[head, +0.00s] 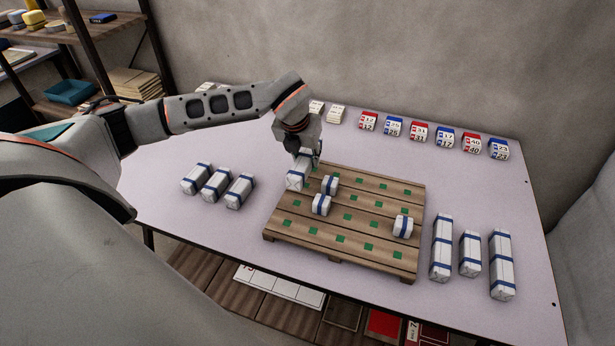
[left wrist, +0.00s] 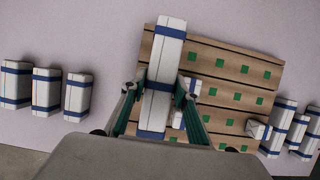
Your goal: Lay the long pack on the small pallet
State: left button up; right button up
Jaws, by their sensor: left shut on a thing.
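My left gripper (head: 303,158) is shut on a long white pack (head: 297,179) with blue bands. In the left wrist view the long pack (left wrist: 165,58) lies between the two fingers (left wrist: 160,88) and sticks out well beyond them. It is over the far left corner of the wooden pallet (head: 345,252), which has green squares on its slats. I cannot tell whether the pack touches the slats. My right gripper is not in view.
Three white packs (head: 215,184) lie left of the pallet. Red and blue numbered blocks (head: 419,131) line the table's back edge. The pallet's front middle is bare.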

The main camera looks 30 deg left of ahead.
pick_arm(q)
notch_tip(320, 180, down, 3)
jog(key=shift+r, duration=0.15)
notch_tip(320, 180, down, 4)
dwell(0.3)
jog(key=shift+f+b, duration=0.3)
jog(key=o, duration=0.9)
jog(key=shift+r, duration=0.1)
